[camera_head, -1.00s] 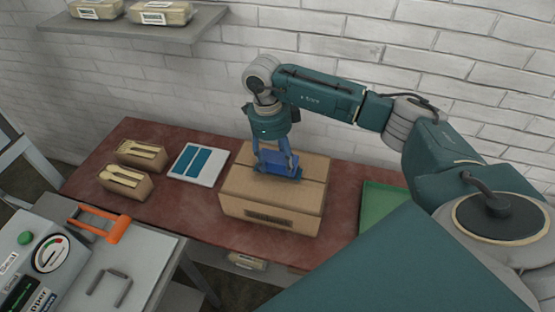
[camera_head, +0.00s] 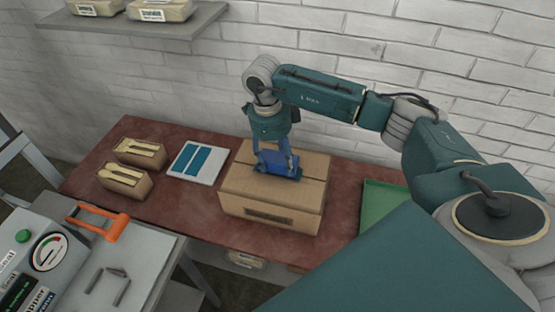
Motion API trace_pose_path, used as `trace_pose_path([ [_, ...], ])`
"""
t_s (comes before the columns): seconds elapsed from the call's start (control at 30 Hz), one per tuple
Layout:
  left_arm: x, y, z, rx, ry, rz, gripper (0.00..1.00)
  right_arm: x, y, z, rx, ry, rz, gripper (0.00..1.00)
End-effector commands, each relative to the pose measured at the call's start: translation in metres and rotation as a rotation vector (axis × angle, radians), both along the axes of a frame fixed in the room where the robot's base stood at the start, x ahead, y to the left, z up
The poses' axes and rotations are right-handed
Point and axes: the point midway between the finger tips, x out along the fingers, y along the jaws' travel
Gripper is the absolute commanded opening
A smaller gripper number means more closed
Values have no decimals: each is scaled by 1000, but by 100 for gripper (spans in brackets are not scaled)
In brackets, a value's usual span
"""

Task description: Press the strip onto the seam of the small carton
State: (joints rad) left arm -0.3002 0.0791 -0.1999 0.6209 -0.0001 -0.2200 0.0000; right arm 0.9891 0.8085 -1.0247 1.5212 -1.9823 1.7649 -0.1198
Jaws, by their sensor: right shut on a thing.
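The small carton (camera_head: 272,209) is a closed brown box on the red-brown table, with a seam running across its top. My right gripper (camera_head: 278,160) points down over the carton top. It is shut on a blue strip (camera_head: 279,167), which lies at the seam near the middle of the top. The strip seems to touch the carton, but I cannot tell how flat it lies; the fingers hide part of it. A white sheet (camera_head: 188,175) with more blue strips lies left of the carton. My left gripper is not in view.
Two small boxes of wooden spoons (camera_head: 126,181) stand on the table's left. A green tray (camera_head: 382,203) is right of the carton. A press machine (camera_head: 48,255) with an orange handle (camera_head: 104,226) stands at front left. A shelf (camera_head: 150,26) hangs on the wall.

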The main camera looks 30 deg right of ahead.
Motion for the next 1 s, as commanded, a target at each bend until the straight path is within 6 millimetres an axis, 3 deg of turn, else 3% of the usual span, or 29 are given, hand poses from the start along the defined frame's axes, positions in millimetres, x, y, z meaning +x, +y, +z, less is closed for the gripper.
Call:
trace_pose_path([
  [1.0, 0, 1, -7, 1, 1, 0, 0, 0, 0, -8, 0, 0, 0, 34],
])
